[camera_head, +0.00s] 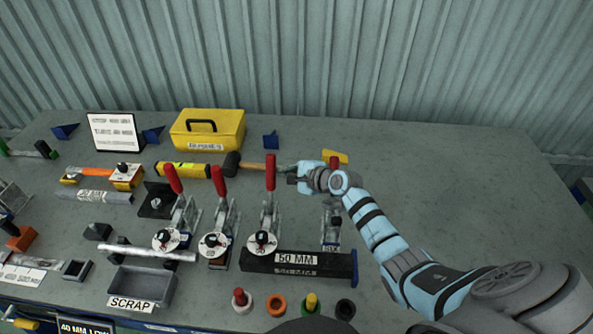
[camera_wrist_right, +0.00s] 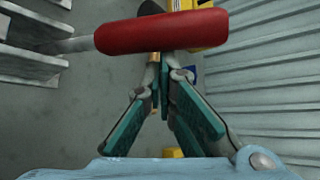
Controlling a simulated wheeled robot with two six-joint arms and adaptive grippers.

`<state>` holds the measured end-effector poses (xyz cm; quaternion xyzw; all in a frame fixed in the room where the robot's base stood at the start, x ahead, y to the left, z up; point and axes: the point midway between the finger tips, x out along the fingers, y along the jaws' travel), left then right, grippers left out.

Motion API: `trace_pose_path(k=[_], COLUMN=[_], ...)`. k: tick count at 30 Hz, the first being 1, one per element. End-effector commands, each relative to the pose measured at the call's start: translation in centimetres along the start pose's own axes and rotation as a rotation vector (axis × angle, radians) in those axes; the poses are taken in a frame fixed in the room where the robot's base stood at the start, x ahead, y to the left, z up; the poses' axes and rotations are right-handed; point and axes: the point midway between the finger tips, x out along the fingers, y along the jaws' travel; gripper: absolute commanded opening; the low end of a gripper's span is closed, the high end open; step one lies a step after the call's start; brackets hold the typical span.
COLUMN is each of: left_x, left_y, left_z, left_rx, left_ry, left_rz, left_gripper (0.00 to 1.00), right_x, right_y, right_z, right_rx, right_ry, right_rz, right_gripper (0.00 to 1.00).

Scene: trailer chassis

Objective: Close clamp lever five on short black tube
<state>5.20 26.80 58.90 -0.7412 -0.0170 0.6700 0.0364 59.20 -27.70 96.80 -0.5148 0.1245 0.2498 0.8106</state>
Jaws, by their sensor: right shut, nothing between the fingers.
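The short black tube (camera_head: 300,263) lies along the bench under a "50 MM" label. Two clamps stand over it. The left one has an upright red lever (camera_head: 270,172). The right clamp (camera_head: 332,225) stands at the tube's right end, and only a bit of its red lever (camera_head: 335,162) shows behind my right gripper (camera_head: 287,172). The right gripper is shut and empty, between the two levers. In the right wrist view a red lever handle (camera_wrist_right: 160,32) lies across the top, over the ends of the shut fingers (camera_wrist_right: 163,68). Contact cannot be told. My left gripper is not in view.
Two more clamps with raised red levers (camera_head: 173,178) (camera_head: 218,181) stand left, near a silver tube (camera_head: 150,252) and the scrap bin (camera_head: 142,285). A hammer (camera_head: 250,165) and a yellow case (camera_head: 208,130) lie behind. The bench at right is clear beyond my arm.

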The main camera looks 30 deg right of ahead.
Motion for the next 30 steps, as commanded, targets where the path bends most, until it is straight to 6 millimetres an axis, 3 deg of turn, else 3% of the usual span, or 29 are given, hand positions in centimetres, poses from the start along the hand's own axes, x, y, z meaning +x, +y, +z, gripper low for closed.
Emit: trace_pose_path(k=[13,24,30], left_x=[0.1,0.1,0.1], left_y=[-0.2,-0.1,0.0], left_z=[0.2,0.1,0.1], left_rx=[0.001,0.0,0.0], left_ry=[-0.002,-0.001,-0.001], left_rz=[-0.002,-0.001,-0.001], left_gripper=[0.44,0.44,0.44], right_x=[-0.3,-4.1,-4.7], right_y=[-0.4,-6.8,-7.7], right_z=[0.1,3.8,4.3], right_rx=[0.001,-0.001,0.003], right_ry=[0.0,-0.002,0.0], right_rz=[-0.002,-0.003,0.001], right_gripper=[0.0,0.0,0.0])
